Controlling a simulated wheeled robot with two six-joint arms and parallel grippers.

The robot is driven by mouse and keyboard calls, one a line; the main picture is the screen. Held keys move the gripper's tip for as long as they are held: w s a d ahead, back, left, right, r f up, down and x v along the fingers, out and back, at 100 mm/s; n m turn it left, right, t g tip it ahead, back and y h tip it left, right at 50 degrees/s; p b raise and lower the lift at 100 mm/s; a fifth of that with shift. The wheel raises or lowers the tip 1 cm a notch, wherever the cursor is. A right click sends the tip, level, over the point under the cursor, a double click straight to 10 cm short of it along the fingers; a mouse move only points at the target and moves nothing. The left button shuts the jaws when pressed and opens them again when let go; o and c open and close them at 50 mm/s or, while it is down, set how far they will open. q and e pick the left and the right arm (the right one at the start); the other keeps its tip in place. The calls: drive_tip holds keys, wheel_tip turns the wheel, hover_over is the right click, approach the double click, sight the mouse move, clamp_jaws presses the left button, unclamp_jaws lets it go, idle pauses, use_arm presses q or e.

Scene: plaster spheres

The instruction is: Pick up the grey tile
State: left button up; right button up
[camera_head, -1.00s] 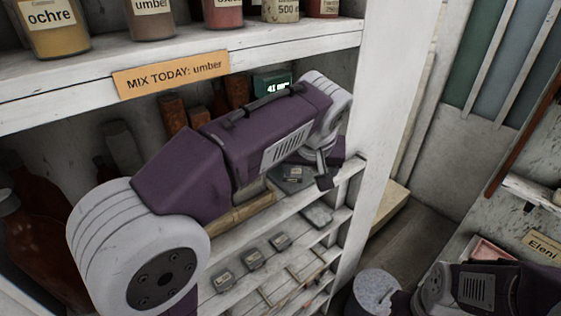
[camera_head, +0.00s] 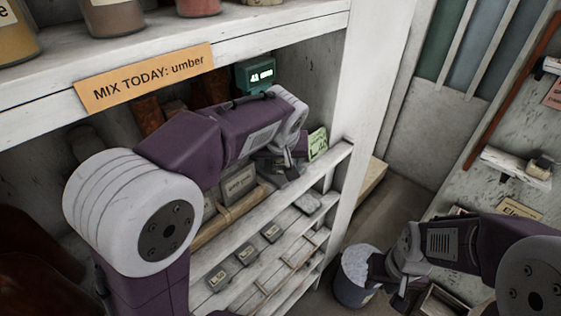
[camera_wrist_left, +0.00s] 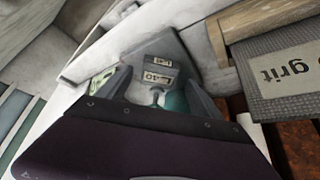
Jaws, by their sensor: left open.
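A small flat grey tile-like piece (camera_head: 308,202) lies on the shelf edge at the right in the head view. I cannot tell surely whether it is the grey tile. My left gripper (camera_head: 288,160) is open, inside the shelf bay, up and left of that piece. In the left wrist view the open fingers (camera_wrist_left: 157,82) stand either side of a small labelled grey block (camera_wrist_left: 160,66), with a flat grey surface (camera_wrist_left: 172,42) around it. Contact cannot be told. My right gripper (camera_head: 390,278) is low at the right near a bucket; its jaws are unclear.
Several labelled grey blocks (camera_head: 246,252) sit along the lower shelf. A labelled grit block (camera_wrist_left: 285,75) lies beside my left gripper. A green card (camera_head: 317,143) and a lit display (camera_head: 257,76) stand behind. The upper shelf (camera_head: 150,62) overhangs the arm. The bucket (camera_head: 353,284) stands right.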

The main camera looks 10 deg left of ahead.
use_arm(q)
drive_tip(key=shift+w+d+f, duration=0.2)
drive_tip(key=shift+w+f, duration=0.05)
drive_tip(key=shift+f, duration=0.3)
drive_tip(key=shift+w+a, duration=0.1)
drive_tip(key=shift+a, duration=0.05)
drive_tip(key=shift+c, duration=0.2)
drive_tip(key=shift+a+f, duration=0.1)
drive_tip(key=c, duration=1)
clamp_jaws()
